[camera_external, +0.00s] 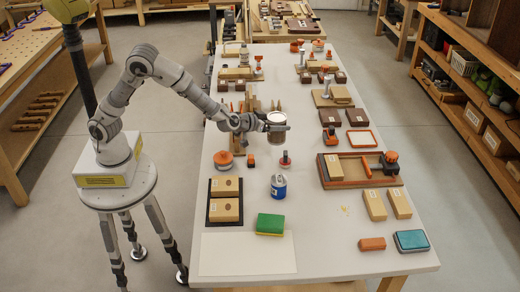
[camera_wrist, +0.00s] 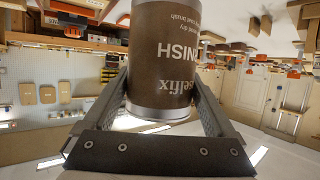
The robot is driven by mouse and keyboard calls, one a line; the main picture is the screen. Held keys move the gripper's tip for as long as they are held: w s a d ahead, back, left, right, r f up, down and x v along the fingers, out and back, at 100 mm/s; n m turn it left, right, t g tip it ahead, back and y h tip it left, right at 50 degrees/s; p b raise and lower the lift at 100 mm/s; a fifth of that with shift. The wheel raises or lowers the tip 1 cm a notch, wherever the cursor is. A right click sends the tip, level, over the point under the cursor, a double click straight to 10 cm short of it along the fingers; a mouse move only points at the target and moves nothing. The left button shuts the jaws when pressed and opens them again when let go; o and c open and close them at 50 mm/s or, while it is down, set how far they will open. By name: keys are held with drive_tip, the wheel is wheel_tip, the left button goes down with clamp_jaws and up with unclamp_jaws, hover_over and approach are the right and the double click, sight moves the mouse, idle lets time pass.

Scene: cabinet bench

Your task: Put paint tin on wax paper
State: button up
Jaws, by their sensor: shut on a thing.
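The paint tin (camera_external: 277,137), a brown cylinder with a metal rim, is held in my gripper (camera_external: 278,127) above the table's middle left. In the wrist view the tin (camera_wrist: 172,60) stands between the two fingers of my gripper (camera_wrist: 165,95), its printed label upside down in the picture. The fingers are shut on its sides. The wax paper (camera_external: 247,254) is a flat white sheet at the near left of the table, bare on top. My gripper is well beyond it, toward the far end.
A green and yellow sponge (camera_external: 270,225) lies at the paper's far right edge. A blue can (camera_external: 278,186) and a dark tray (camera_external: 212,213) with wooden blocks stand beyond the paper. An orange-handled tool (camera_external: 285,160) stands near the held tin. The table's (camera_external: 310,210) middle strip is mostly clear.

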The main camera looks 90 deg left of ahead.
drive_tip(key=s+d+m+t+h, duration=0.15)
drive_tip(key=s+d, duration=0.25)
drive_tip(key=d, duration=1)
drive_tip(key=s+d+m+h, duration=0.2)
drive_tip(key=s+d, duration=0.1)
drive_tip(key=d, duration=1)
drive_tip(key=s+d+m+h, duration=0.3)
drive_tip(key=s+d+h, duration=0.1)
drive_tip(key=s+d, duration=1.7)
drive_tip(key=shift+t, duration=0.35)
drive_tip(key=shift+w+a+f+b, duration=0.7)
drive_tip(key=shift+w+f+b, duration=0.15)
drive_tip(key=shift+w+f, duration=0.85)
drive_tip(key=shift+w+a+f+b, duration=0.7)
drive_tip(key=shift+w+f+b, duration=0.15)
drive_tip(key=shift+w+f, duration=0.85)
drive_tip(key=shift+w+a+f+b, duration=0.8)
drive_tip(key=shift+w+f, duration=0.65)
drive_tip(key=shift+f, duration=0.5)
drive_tip(key=shift+d, duration=0.1)
